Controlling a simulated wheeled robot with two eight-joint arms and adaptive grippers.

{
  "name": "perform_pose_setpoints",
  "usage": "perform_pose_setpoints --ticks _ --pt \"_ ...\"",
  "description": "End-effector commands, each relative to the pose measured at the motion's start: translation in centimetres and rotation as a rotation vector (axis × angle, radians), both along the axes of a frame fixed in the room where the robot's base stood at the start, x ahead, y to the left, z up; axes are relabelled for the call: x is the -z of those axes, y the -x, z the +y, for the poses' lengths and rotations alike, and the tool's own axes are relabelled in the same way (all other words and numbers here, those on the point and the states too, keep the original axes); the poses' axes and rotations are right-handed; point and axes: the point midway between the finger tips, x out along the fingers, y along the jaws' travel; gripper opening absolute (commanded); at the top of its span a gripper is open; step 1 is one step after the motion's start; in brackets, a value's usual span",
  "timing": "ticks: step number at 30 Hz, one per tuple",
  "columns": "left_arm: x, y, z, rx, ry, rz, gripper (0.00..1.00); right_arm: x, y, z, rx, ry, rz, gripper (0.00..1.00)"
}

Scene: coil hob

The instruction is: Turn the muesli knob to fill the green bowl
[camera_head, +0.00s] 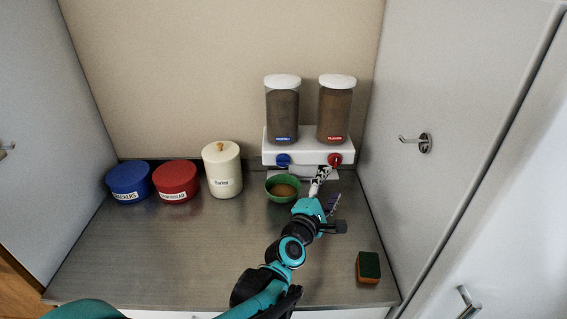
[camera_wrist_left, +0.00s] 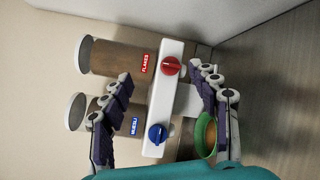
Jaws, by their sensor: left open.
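The dispenser has two clear containers with white lids on a white body (camera_head: 308,150). The left one is labelled muesli in blue, with a blue knob (camera_head: 283,160), which also shows in the left wrist view (camera_wrist_left: 157,134). The green bowl (camera_head: 270,190) stands below the blue knob with brown contents in it; part of it shows in the wrist view (camera_wrist_left: 201,130). My left gripper (camera_head: 326,190) is open and empty, in front of the dispenser's right side. In the wrist view its fingers (camera_wrist_left: 165,85) are spread with the dispenser front between them. My right gripper is not in view.
The flakes container (camera_head: 334,113) has a red knob (camera_head: 335,159). A cream jar (camera_head: 222,170), a red tin (camera_head: 175,182) and a blue tin (camera_head: 129,182) stand at left. A green-and-orange sponge (camera_head: 368,267) lies front right. The counter's front left is clear.

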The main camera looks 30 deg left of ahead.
Motion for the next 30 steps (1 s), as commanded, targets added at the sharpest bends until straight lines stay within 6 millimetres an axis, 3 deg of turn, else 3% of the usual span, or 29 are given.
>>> perform_pose_setpoints --ticks 3,6,10,16,24,30 --pt "0.0 -1.4 6.0 -0.206 0.464 -0.142 0.6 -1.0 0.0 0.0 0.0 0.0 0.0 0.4" --pt "1.5 -1.2 10.0 -0.342 0.767 -0.241 0.6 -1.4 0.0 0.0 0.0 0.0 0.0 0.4" --pt "3.6 -0.5 13.1 -0.452 1.003 -0.325 0.6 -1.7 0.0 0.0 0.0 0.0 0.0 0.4" --pt "4.7 -1.2 14.8 -0.493 1.088 -0.358 0.6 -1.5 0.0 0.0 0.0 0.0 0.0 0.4" --pt "4.6 -5.0 17.0 -0.49 1.084 -0.355 0.6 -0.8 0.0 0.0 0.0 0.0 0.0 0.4" --pt "4.6 -6.6 18.0 -0.489 1.082 -0.355 0.6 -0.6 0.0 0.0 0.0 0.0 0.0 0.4"
